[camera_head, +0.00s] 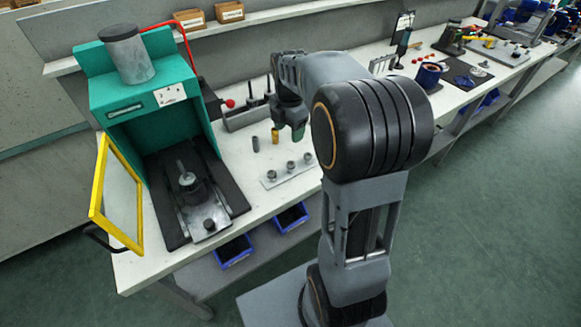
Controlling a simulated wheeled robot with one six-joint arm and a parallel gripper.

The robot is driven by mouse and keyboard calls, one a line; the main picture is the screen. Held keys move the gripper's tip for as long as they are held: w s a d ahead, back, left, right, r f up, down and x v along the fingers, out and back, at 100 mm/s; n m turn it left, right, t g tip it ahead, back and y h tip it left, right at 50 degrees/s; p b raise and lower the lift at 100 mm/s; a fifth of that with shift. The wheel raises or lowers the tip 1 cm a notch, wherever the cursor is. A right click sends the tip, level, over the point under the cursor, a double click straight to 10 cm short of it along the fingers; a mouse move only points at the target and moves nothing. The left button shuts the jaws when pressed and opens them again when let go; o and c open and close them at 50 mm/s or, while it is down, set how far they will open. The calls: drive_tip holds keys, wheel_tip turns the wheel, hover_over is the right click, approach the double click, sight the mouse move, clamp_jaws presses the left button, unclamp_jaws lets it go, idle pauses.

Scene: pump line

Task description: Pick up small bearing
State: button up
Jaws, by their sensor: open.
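A thin light plate (287,172) lies on the white bench in front of my arm. Three small dark metal ring-like parts stand in a row on it: a left one (271,176), a middle one (290,166) and a right one (307,158). They look like bearings, but I cannot tell from their size which is the small one. My gripper (289,133) hangs above the bench, pointing down, behind the row in the picture and apart from it. It is open, and nothing shows between its fingers, though its fingertips are small and partly unclear.
A green press station (140,97) with an open yellow-framed door (117,190) stands at left. A grey block with upright pins (247,115) stands behind the plate. A grey cylinder (255,144) and a brass one (275,135) stand nearby. Blue bins (235,251) hang below the bench edge.

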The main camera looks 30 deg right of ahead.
hover_over(290, 165)
drive_tip(key=shift+n, duration=0.3)
wheel_tip(290, 165, down, 8)
drive_tip(key=shift+s+a+r, duration=0.1)
drive_tip(key=shift+f, duration=3.15)
drive_tip(key=shift+c, duration=0.3)
drive_tip(key=c, duration=0.8)
